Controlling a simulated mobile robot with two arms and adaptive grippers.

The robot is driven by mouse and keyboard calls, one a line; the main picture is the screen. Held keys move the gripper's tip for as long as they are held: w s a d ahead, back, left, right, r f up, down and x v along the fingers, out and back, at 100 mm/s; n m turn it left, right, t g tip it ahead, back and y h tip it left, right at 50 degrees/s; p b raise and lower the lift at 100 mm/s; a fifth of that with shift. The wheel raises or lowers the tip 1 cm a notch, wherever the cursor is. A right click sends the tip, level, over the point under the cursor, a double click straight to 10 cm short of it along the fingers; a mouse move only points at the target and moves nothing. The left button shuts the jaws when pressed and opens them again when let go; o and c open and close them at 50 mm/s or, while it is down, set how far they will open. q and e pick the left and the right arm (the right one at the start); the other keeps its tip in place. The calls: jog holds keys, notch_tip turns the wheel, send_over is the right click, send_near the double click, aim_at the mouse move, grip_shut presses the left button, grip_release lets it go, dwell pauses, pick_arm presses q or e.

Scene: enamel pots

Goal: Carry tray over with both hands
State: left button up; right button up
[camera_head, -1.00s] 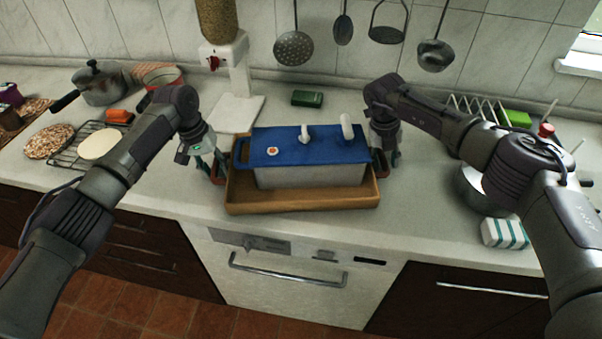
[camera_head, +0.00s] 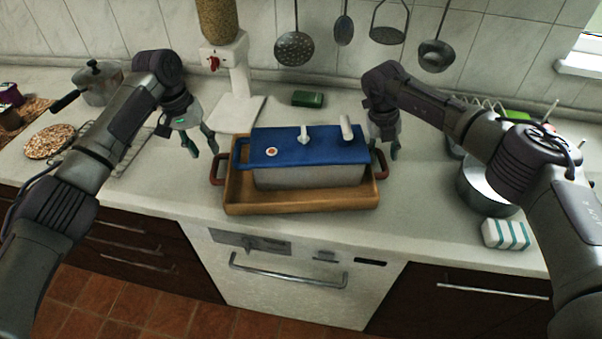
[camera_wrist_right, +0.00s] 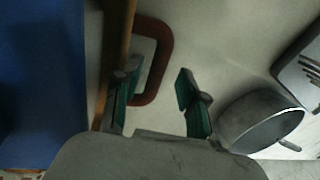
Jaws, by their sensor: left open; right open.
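The wooden tray (camera_head: 301,205) stands on the counter near its front edge. It has a dark red handle at its left end (camera_head: 216,168) and another at its right end (camera_head: 381,163). A rectangular enamel pot with a blue lid (camera_head: 310,148) stands in the tray. My left gripper (camera_head: 207,151) is open and empty, up and left of the left handle, apart from it. My right gripper (camera_head: 391,151) is open, above and beside the right handle.
A grey pot (camera_head: 487,186) and a striped white-green block (camera_head: 505,233) stand right of the tray. A white dispenser (camera_head: 238,106) and a green sponge (camera_head: 307,98) are behind. A trivet (camera_head: 48,142) and a lidded pot (camera_head: 98,84) are at left. Utensils hang above.

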notch_tip(320, 180, up, 9)
jog(key=a, duration=0.1)
jog(key=shift+a, duration=0.3)
jog(key=shift+s+f, duration=0.1)
jog(key=shift+f, duration=0.05)
